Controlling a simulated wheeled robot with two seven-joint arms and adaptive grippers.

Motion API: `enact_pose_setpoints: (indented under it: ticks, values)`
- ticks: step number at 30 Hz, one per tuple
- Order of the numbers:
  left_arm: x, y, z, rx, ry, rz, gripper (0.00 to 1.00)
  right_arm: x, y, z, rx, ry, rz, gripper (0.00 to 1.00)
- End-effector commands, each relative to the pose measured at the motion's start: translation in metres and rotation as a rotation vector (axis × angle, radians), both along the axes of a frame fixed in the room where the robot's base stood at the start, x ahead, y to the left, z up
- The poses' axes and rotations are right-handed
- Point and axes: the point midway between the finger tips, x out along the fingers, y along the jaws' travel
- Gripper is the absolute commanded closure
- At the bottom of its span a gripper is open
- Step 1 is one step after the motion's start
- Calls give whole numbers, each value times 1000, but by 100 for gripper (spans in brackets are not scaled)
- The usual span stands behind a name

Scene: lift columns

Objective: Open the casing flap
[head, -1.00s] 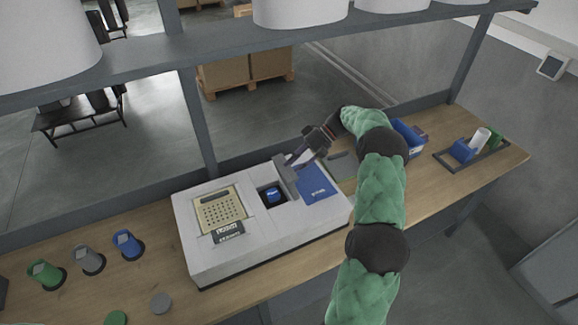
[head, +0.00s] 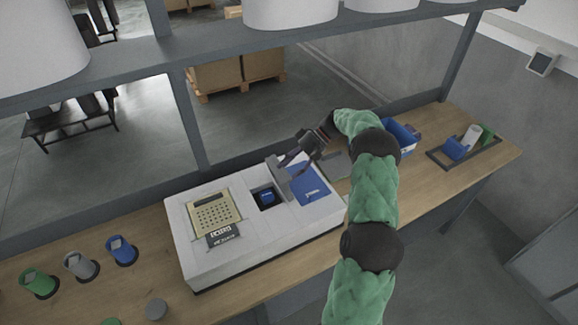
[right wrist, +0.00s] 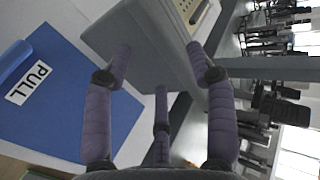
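The white casing (head: 245,262) sits on the wooden bench. A grey flap (head: 278,176) stands up beside a dark square opening (head: 267,197) in the casing top, which holds a blue part. A blue panel (head: 309,185) lies right of the flap; in the right wrist view this panel (right wrist: 50,95) carries a PULL label. My right gripper (head: 285,165) is at the flap's upper right side. In the right wrist view its fingers (right wrist: 160,60) are spread, with the grey flap (right wrist: 150,45) just beyond and between them; contact is unclear. My left gripper is not in view.
A gold keypad plate (head: 214,212) with a black label is on the casing's left. Green, grey and blue cups (head: 122,250) stand on the bench at left. A blue bin (head: 402,138) and a dark tray (head: 435,155) are at right. A shelf post (head: 187,120) rises behind the casing.

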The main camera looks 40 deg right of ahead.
Motion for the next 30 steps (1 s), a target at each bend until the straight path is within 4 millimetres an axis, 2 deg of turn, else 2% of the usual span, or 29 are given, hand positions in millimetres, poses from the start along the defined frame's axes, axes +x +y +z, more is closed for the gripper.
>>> enact_pose_setpoints:
  ticks: [7,11,24,30]
  values:
    - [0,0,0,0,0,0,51,-1,-1,-1,-1,2,1,51]
    - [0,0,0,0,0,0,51,-2,-10,6,-1,-1,1,51]
    - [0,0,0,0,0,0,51,-18,-76,53,-1,-1,0,51]
    - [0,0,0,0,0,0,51,-22,-92,65,-1,0,-1,51]
